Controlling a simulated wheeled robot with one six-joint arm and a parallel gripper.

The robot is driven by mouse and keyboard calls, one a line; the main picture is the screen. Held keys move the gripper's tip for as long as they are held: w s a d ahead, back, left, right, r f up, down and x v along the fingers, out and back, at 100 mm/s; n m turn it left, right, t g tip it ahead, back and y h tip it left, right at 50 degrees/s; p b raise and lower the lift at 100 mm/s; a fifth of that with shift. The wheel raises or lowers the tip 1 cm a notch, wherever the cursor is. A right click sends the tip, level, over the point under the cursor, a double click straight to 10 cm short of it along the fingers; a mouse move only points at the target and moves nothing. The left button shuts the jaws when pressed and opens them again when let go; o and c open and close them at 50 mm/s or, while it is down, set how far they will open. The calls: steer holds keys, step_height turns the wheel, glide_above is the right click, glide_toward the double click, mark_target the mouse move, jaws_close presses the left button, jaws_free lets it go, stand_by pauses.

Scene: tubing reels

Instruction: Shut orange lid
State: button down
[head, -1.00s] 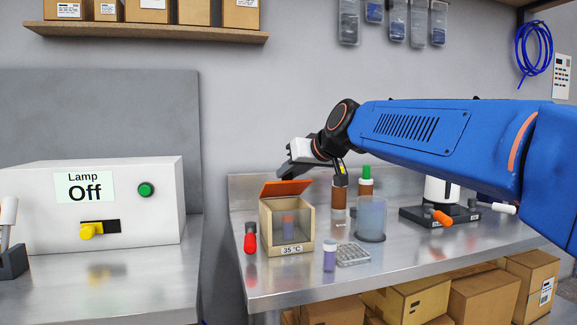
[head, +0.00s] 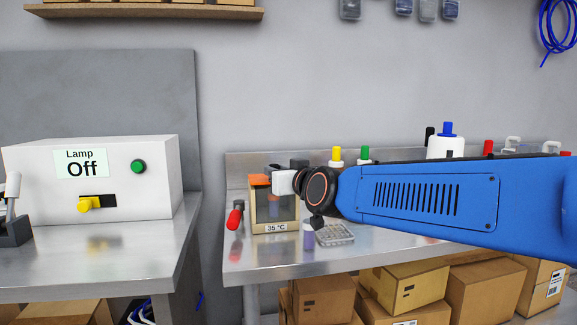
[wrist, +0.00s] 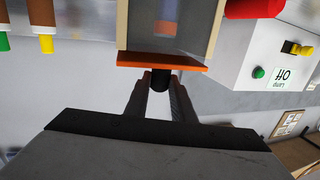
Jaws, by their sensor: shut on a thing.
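The orange lid (head: 260,180) lies low over the top of the tan box with clear panes (head: 274,212), marked 35 °C. In the wrist view the lid (wrist: 160,61) runs across the end of the box walls, close to them. I cannot tell whether a thin gap is left. My gripper (wrist: 159,80) is shut on the lid's black knob (wrist: 160,77), one finger on each side. In the head view my gripper (head: 276,170) is over the box and hides part of the lid. A blurred bluish item (wrist: 165,18) shows inside the box.
A red-handled object (head: 235,217) is left of the box. A small purple vial (head: 308,235) and a clear well plate (head: 335,234) are to its right. Bottles with yellow (head: 337,154) and green (head: 365,153) caps stand behind. The lamp box (head: 95,180) is farther left.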

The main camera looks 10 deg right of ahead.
steer(key=shift+s+d+f+t, duration=0.1)
steer(key=shift+f+t, duration=0.4)
steer(key=shift+f, duration=0.15)
steer(key=shift+f+y, duration=0.1)
steer(key=shift+y, duration=0.2)
steer(key=c, duration=1.5)
jaws_free()
steer(key=shift+s, duration=0.1)
steer(key=shift+s, duration=0.1)
steer(key=v, duration=1.7)
steer(key=shift+s+f, duration=0.1)
steer(key=shift+f, duration=0.05)
